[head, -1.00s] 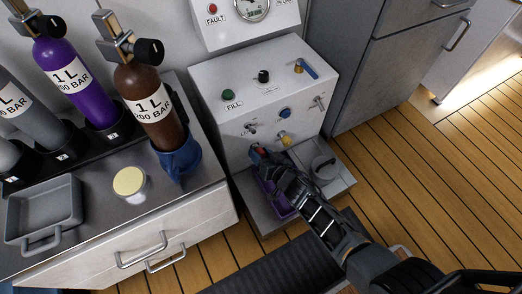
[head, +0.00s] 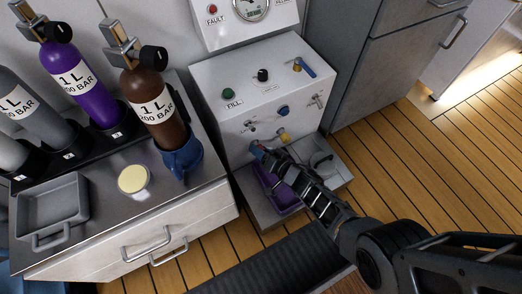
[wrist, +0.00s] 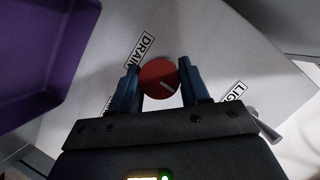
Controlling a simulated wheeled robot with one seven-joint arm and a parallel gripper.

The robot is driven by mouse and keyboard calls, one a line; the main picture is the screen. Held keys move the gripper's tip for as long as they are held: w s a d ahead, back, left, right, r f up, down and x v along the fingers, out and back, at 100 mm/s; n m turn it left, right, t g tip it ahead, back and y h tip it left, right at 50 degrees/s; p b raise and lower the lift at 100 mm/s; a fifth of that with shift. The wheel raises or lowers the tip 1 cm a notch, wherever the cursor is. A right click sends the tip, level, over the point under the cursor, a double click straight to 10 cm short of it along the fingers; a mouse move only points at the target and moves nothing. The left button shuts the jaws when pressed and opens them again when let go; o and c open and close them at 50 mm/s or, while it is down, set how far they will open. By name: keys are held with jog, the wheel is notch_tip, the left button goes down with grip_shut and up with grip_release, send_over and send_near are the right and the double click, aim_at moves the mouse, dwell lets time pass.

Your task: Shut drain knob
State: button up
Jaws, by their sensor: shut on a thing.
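The drain knob (wrist: 160,77) is round and red with a white line on its face, and it sits by the DRAIN label (wrist: 140,50) in the wrist view. My gripper (wrist: 159,68) has its two blue fingers on either side of the knob and is shut on it. In the head view my gripper (head: 260,150) is at the lower front of the white fill panel (head: 262,95), and it hides the knob there. The white line slants in the wrist view; I cannot tell which setting that is.
A purple tray (head: 285,203) lies below the panel, under my arm; it fills the upper left of the wrist view (wrist: 45,50). A yellow knob (head: 284,135) and a blue knob (head: 283,111) are close by. A counter with cylinders (head: 150,110) stands at left.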

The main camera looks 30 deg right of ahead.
jog(key=shift+a, duration=0.1)
jog(key=o, duration=0.9)
jog(key=shift+o, duration=0.2)
jog(key=p+v, duration=0.4)
jog(key=v, duration=0.3)
jog(key=shift+s, duration=0.35)
jog(key=shift+r, duration=0.15)
